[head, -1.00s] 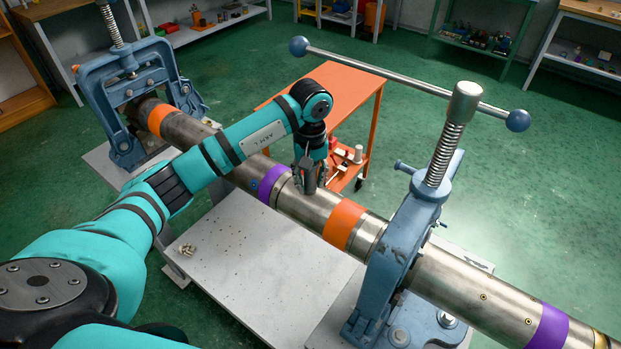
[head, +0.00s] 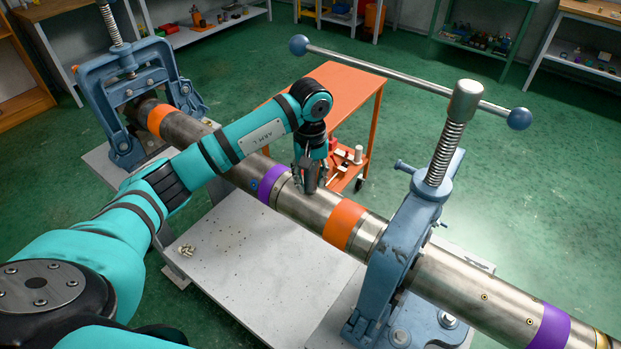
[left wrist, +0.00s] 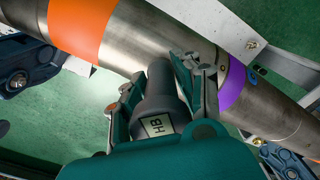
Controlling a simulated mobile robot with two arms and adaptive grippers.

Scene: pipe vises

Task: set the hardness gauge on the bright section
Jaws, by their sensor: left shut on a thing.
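The hardness gauge (left wrist: 155,105) is a dark grey cylinder with an "HB" label, seen in the left wrist view. My left gripper (left wrist: 160,85) is shut on it, one finger on each side. In the head view my left gripper (head: 308,183) points down at the long steel pipe (head: 325,205). It is over the bare, shiny stretch between a purple band (head: 272,185) and an orange band (head: 342,223). The gauge's far end meets the pipe's outline in the left wrist view; I cannot tell whether it touches. My right gripper is not in view.
Blue pipe vises hold the pipe at left (head: 125,100) and right (head: 400,235). An orange cart (head: 335,95) stands behind.

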